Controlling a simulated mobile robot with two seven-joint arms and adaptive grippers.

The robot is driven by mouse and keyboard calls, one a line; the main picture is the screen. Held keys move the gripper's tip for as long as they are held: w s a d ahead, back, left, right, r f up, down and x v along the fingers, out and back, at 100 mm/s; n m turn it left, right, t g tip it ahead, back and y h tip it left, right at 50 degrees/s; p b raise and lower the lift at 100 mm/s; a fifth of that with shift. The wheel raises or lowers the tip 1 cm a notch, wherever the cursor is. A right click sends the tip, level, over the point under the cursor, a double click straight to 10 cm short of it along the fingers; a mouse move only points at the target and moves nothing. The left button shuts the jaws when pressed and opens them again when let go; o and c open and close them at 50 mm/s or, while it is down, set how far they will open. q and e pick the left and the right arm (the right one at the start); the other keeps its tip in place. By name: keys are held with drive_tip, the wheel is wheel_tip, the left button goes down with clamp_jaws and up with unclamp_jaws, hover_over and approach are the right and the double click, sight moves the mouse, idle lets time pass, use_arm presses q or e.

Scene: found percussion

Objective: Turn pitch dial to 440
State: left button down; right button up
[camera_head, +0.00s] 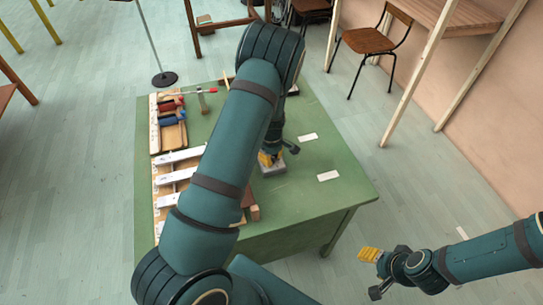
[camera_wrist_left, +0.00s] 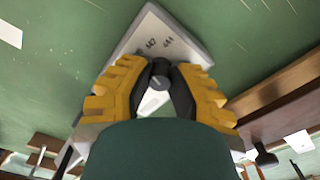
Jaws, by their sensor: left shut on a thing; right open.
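The pitch dial's grey box (camera_head: 273,169) sits on the green table (camera_head: 300,193), under my left gripper (camera_head: 270,158). In the left wrist view the box (camera_wrist_left: 143,38) shows small dark markings, among them what looks like 441; others are too blurred to read. The dark round knob (camera_wrist_left: 160,68) is between the yellow-padded fingers of my left gripper (camera_wrist_left: 160,88), which is shut on it. The pointer and part of the scale are hidden by the fingers. My right gripper (camera_head: 371,274) is open and empty, off the table at the lower right.
A wooden tray with red and blue rolls (camera_head: 172,121) and a metal-barred xylophone (camera_head: 165,181) lie on the table's left side, partly behind my left arm. A chair (camera_head: 368,41) stands behind.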

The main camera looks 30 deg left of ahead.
sight(272, 158)
use_arm(q)
drive_tip(key=shift+n+p, duration=0.3)
drive_tip(key=shift+n, duration=1)
drive_tip(key=c, duration=0.8)
unclamp_jaws()
wheel_tip(272, 158, up, 12)
